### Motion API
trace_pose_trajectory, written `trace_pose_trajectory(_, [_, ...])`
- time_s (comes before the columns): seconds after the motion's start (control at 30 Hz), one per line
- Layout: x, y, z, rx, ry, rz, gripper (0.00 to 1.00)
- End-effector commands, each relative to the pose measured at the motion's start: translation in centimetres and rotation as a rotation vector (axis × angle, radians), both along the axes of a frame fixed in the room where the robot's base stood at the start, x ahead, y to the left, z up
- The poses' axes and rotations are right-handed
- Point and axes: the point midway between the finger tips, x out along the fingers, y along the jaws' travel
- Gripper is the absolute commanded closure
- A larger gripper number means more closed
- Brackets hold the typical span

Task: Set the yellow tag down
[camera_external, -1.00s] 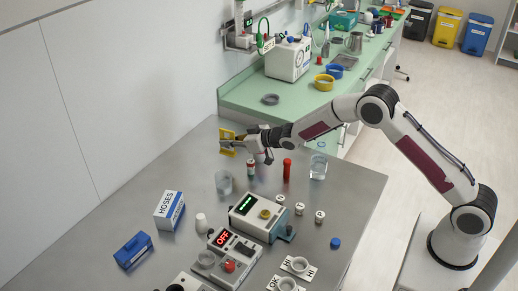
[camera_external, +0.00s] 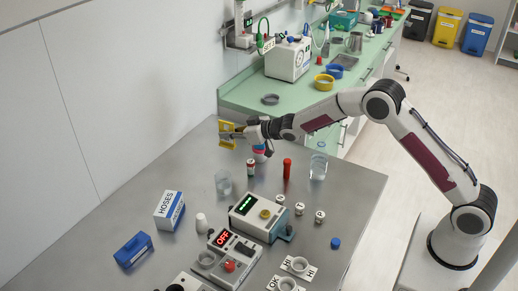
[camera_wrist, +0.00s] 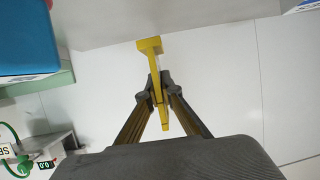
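The yellow tag (camera_external: 226,139) is at the end of my gripper (camera_external: 240,132), near the far left corner of the steel table (camera_external: 150,207). In the wrist view the tag (camera_wrist: 150,45) runs between the two dark fingers, whose tips close on it. My gripper (camera_wrist: 158,84) is shut on the tag. The tag looks held above the table; its exact height cannot be told.
Beneath and right of my gripper are a blue, white and red item (camera_external: 260,152), a red-and-white vial (camera_external: 250,168) and a red tube (camera_external: 287,168). Glass beakers (camera_external: 223,184) (camera_external: 318,167) stand nearby. The table's left part near the wall is clear.

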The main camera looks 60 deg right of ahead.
Motion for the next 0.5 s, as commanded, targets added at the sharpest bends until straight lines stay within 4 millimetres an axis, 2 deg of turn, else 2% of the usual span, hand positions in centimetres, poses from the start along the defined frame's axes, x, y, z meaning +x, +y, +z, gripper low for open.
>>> trace_pose_trajectory(0.27, [0.0, 0.0, 0.7, -0.001, -0.002, 0.000, 1.00])
trace_pose_trajectory(0.5, [0.0, 0.0, 3.4, -0.002, -0.002, 0.001, 1.00])
